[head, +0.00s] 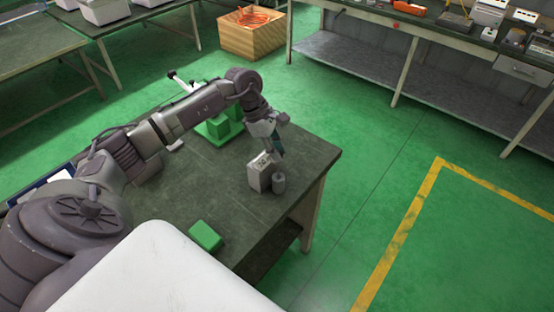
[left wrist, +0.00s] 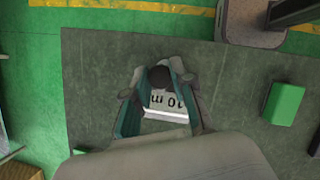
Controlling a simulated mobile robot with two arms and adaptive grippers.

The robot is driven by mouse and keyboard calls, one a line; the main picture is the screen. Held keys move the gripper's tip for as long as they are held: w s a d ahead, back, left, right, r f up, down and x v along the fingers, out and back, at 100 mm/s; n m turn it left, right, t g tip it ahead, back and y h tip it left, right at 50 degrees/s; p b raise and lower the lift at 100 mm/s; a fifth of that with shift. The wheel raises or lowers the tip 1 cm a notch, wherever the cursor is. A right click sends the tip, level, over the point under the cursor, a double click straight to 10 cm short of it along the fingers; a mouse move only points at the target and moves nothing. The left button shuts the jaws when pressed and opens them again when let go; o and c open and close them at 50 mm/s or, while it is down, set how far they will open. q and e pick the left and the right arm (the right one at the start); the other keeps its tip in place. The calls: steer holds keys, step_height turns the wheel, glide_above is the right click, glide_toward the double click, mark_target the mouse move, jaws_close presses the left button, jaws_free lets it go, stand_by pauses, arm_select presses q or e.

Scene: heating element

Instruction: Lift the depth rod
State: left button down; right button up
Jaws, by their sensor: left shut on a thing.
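My left gripper (head: 274,150) points down over the table beside a pale block with dark markings (head: 259,174). A short grey cylinder (head: 279,183), which I take to be the depth rod, stands at the block's right side. In the left wrist view the teal-padded fingers (left wrist: 160,82) close around a dark round piece, the depth rod (left wrist: 158,76). The pale block, marked "10 mm" (left wrist: 167,104), lies right beside it. The exact finger contact is hard to see. My right gripper is not in view.
A green block (head: 206,236) lies near the table's front edge, and green parts (head: 218,126) stand behind the arm. The dark table (head: 235,205) is otherwise mostly bare. A wooden crate (head: 252,38) stands on the floor at the back.

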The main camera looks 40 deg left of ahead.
arm_select(q)
steer(key=shift+w+a+r, duration=0.1)
steer(key=shift+w+r, duration=0.05)
steer(key=shift+r, duration=0.8)
steer(key=c, duration=1.2)
jaws_free()
steer(key=shift+o, duration=1.2)
steer(key=v, duration=1.2)
